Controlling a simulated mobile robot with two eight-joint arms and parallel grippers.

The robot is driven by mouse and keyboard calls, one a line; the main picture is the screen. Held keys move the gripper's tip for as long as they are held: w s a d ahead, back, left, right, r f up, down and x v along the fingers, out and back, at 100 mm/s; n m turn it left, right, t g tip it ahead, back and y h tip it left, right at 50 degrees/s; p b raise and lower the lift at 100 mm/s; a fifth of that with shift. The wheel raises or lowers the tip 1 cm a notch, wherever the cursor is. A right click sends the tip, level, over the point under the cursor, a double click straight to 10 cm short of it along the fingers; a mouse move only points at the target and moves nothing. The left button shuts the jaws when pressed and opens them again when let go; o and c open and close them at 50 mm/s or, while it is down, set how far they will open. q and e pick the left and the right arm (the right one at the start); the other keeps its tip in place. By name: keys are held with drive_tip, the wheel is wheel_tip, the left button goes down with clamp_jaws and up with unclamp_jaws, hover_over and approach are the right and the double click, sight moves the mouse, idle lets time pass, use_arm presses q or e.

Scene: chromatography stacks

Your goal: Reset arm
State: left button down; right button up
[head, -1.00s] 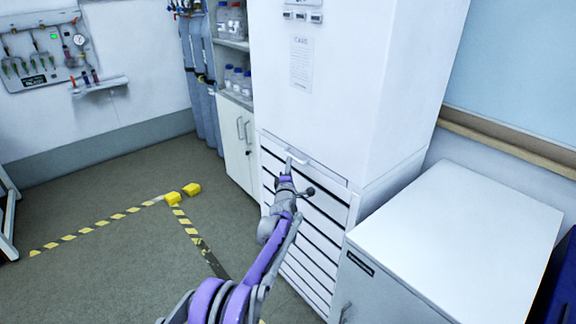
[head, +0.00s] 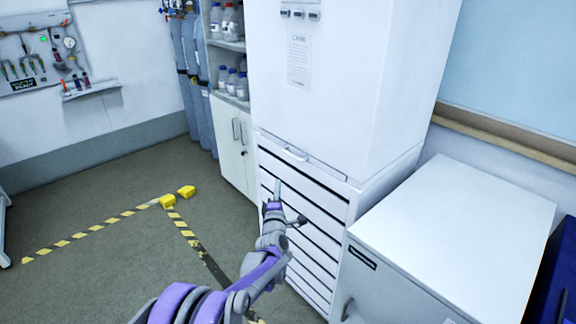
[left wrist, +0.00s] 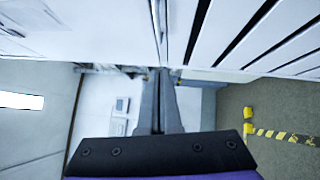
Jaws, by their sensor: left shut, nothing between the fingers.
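My left gripper (head: 278,188) is in front of the upper drawers of the tall white cabinet, its fingers together and empty. In the left wrist view its shut fingers (left wrist: 163,100) show in the middle, with the cabinet's slatted drawer fronts (left wrist: 255,35) close above. The drawer stack (head: 310,215) has a handle (head: 295,154) on its top drawer, and the gripper is below and apart from it. My right gripper does not show in either view.
A low white cabinet (head: 455,225) stands at the right. A shelf with bottles (head: 228,50) and gas cylinders (head: 190,80) stand at the back. Yellow-black floor tape (head: 95,229) and yellow blocks (head: 186,191) mark the floor at left, which is otherwise clear.

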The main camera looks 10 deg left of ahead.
use_arm(q)
drive_tip(key=s+d+r+m+g+h+p, duration=0.2)
drive_tip(key=s+r+m+g, duration=0.15)
drive_tip(key=s+m, duration=0.45)
drive_tip(key=s+d+r+m+g+h+p, duration=0.1)
drive_tip(key=s+r+m+g+h+p, duration=0.25)
drive_tip(key=s, duration=0.85)
drive_tip(key=s+a+f+m+g+y+p, duration=0.1)
drive_tip(key=s+f+m+g, duration=0.1)
drive_tip(key=s, duration=1.2)
drive_tip(key=s+a+f+m+g+y+p, duration=0.2)
drive_tip(key=s+m+g, duration=0.2)
drive_tip(key=s, duration=1.1)
drive_tip(key=m, duration=0.3)
drive_tip(key=shift+s+a+f+g+p, duration=0.2)
drive_tip(key=shift+s+f+g+p, duration=0.1)
drive_tip(key=shift+f+g, duration=0.1)
drive_tip(key=shift+m, duration=0.25)
